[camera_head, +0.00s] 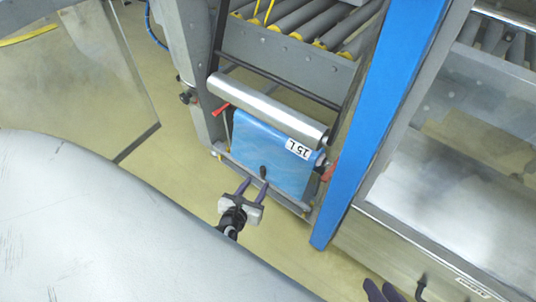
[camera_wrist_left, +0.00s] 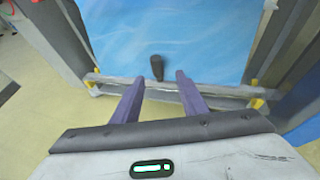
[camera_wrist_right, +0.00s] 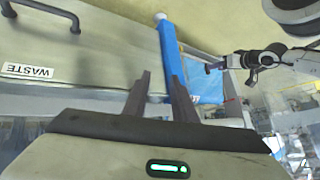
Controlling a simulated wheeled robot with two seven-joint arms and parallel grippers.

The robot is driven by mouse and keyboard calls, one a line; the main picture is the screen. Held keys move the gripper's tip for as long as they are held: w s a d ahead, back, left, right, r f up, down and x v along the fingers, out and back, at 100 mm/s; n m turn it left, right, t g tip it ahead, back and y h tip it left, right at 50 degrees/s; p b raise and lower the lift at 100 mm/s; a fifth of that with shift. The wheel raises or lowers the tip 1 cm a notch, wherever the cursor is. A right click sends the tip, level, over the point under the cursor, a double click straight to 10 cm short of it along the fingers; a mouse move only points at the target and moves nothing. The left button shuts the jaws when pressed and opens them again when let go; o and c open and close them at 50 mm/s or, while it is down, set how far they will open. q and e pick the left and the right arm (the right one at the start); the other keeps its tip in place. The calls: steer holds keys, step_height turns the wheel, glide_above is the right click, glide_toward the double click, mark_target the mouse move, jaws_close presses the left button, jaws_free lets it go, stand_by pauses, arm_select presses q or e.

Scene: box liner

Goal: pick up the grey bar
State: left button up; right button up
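A thick silver-grey bar (camera_head: 265,108) lies across the top of the blue liner sheet (camera_head: 272,155), which has a "15L" label. A thinner grey bar (camera_wrist_left: 215,100) runs along the sheet's lower edge in the left wrist view. I cannot tell for certain which bar is meant. A small dark knob (camera_wrist_left: 157,67) sticks out in front of the sheet. My left gripper (camera_head: 254,183) is open and empty, its fingers pointing at the sheet's lower part, below the knob. My right gripper (camera_wrist_right: 160,80) is open and empty; only its fingertips show at the head view's lower right edge.
A blue post (camera_head: 385,120) stands right of the sheet. Beyond it is a metal cabinet, with a "WASTE" label (camera_wrist_right: 30,71) in the right wrist view. Red clamps (camera_head: 219,106) sit near the thick bar's ends. A roller conveyor (camera_head: 305,22) is behind.

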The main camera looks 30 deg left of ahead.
mark_target(262, 175)
arm_select(q)
steer(key=b+x, duration=0.1)
steer(key=x, duration=0.3)
steer(key=shift+s+b, duration=0.1)
steer(key=shift+b, duration=0.3)
steer(key=b+x, duration=0.3)
steer(key=x, duration=0.1)
steer(key=shift+a+f, duration=0.25)
steer(key=shift+f, duration=0.05)
steer(key=shift+w+a, duration=0.1)
steer(key=shift+w, duration=0.35)
steer(key=shift+r, duration=0.1)
jaws_close()
arm_select(e)
steer(key=a+r, duration=0.1)
steer(key=a+r+t+y, duration=0.1)
steer(key=r, duration=0.1)
steer(key=a+r+t+y, duration=0.1)
steer(key=shift+w+r, duration=0.2)
steer(key=shift+w, duration=0.15)
